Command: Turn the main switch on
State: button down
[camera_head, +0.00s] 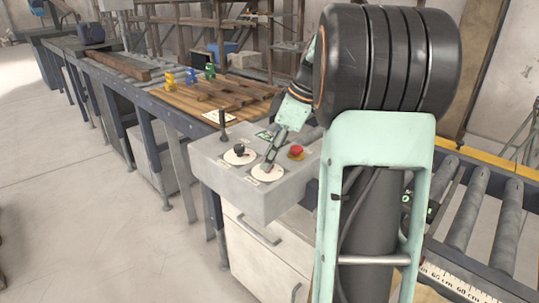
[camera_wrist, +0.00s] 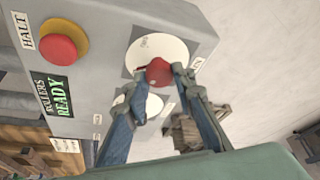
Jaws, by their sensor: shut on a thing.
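The grey control box (camera_head: 218,178) stands at the centre of the head view. It carries two round white plates with knobs. My gripper (camera_head: 268,164) reaches down onto the nearer plate (camera_head: 267,174). In the wrist view my gripper (camera_wrist: 159,75) is shut on a red rotary knob (camera_wrist: 157,70), with one finger on each side. The knob sits on its white plate (camera_wrist: 150,46). The fingers hide part of the second plate (camera_wrist: 152,103).
A red push button (camera_head: 296,150) sits close by on the box; the wrist view shows its HALT label (camera_wrist: 27,31). A green display (camera_wrist: 63,97) reads ROLLERS READY. A black knob (camera_head: 239,150) is on the other plate. Rollers (camera_head: 462,205) lie at right.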

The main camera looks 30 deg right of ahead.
jog(key=shift+n+g+p, duration=0.3)
jog(key=shift+n+g, duration=0.1)
jog(key=shift+n, duration=0.7)
jog(key=c, duration=1.7)
grip_release()
jog(key=shift+o, duration=0.2)
jog(key=v, duration=1.2)
jog(key=shift+d, duration=0.15)
jog(key=shift+w+f, duration=0.1)
jog(key=shift+w, duration=0.05)
